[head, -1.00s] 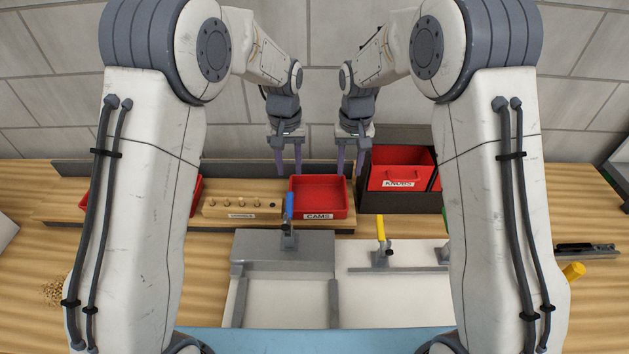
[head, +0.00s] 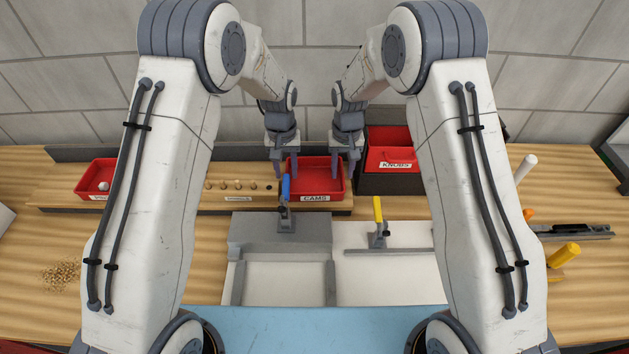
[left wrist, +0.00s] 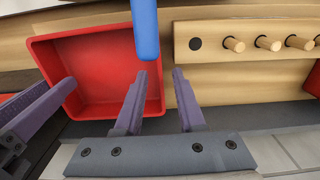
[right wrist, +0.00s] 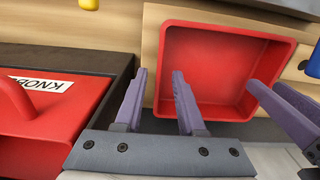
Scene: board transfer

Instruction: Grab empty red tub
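The empty red tub (head: 316,197), labelled CAMS, sits upright on the bench behind the clamps. My left gripper (head: 284,172) is over its left wall in the head view, my right gripper (head: 346,172) over its right wall. In the left wrist view, the open fingers (left wrist: 157,75) lie either side of the tub's (left wrist: 95,70) near wall, one inside and one outside. In the right wrist view, the open fingers (right wrist: 158,74) straddle the opposite wall of the tub (right wrist: 220,75). I cannot tell whether any finger touches a wall.
A red KNOBS bin (head: 392,155) in a dark holder stands close right of the tub. A blue-handled clamp (head: 286,190) stands in front, a yellow-handled one (head: 379,212) further right. A wooden peg strip (head: 235,198) lies left, with another red tub (head: 93,180) beyond.

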